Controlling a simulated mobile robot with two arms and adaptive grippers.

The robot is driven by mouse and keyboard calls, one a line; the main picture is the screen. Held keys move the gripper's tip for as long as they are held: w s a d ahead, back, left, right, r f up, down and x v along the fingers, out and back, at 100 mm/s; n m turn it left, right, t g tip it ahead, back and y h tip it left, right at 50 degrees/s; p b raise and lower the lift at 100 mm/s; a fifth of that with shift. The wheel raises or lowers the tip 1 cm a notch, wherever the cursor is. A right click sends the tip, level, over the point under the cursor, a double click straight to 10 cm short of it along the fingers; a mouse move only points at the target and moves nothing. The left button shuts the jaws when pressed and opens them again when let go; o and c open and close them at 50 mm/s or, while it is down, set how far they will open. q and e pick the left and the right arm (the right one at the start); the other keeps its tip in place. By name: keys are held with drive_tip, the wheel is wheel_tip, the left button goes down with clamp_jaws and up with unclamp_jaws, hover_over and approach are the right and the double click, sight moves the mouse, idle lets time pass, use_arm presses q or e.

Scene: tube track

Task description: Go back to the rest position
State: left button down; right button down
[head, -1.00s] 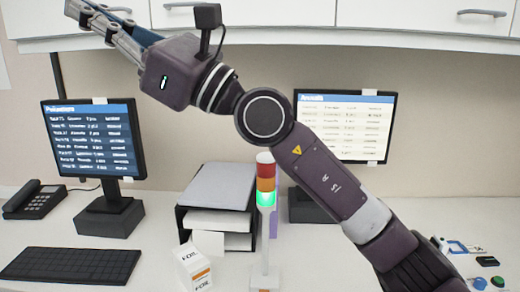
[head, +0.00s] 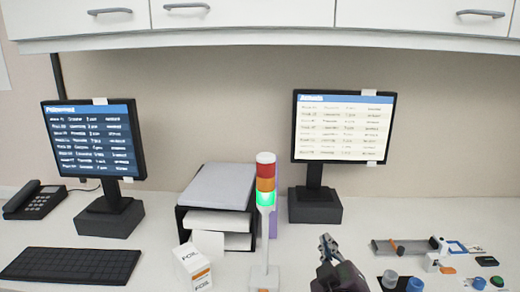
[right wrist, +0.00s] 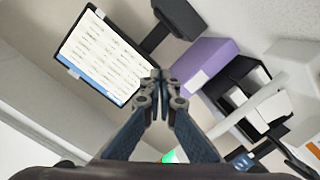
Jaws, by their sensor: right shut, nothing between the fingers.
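My right gripper (head: 328,243) is low in the head view, over the desk below the right monitor, with its fingers pointing away from me. It is shut and empty. In the right wrist view its two fingers (right wrist: 158,82) meet at the tips, with nothing between them. My left gripper is not in the head view.
A signal tower (head: 265,215) with a green light stands left of my right gripper, beside a white box (head: 192,265) and a paper tray (head: 180,222). The right monitor (head: 342,128) is behind. A small track fixture (head: 405,247) and coloured caps lie at the right.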

drive_tip(key=s+d+f+g, duration=0.1)
drive_tip(key=s+f, duration=0.1)
drive_tip(key=f, duration=0.2)
drive_tip(key=s+d+f+m+g, duration=0.1)
drive_tip(key=s+f, duration=0.1)
drive_tip(key=f, duration=0.2)
drive_tip(key=s+f+m+g, duration=0.1)
drive_tip(key=s+f+g, duration=0.1)
drive_tip(key=s+f, duration=0.1)
drive_tip(key=shift+d+f, duration=0.4)
drive_tip(key=s+d+f+m+g+y, duration=0.1)
drive_tip(key=s+f+g, duration=0.3)
drive_tip(key=s, duration=0.5)
drive_tip(key=s+f+m+g, duration=0.1)
drive_tip(key=s+f+g, duration=0.1)
drive_tip(key=s+f, duration=0.55)
drive_tip(key=s+d+f+m+g+y, duration=0.1)
drive_tip(key=s+f+g, duration=0.3)
drive_tip(key=s, duration=0.6)
drive_tip(key=s+f, duration=0.3)
drive_tip(key=f, duration=2.6)
drive_tip(key=s+d+f+g, duration=0.1)
drive_tip(key=s+d+f, duration=0.1)
drive_tip(key=s+f, duration=1.2)
drive_tip(key=shift+s+d+f+g+h, duration=0.3)
drive_tip(key=shift+s+d+g, duration=0.1)
drive_tip(key=shift+s, duration=0.85)
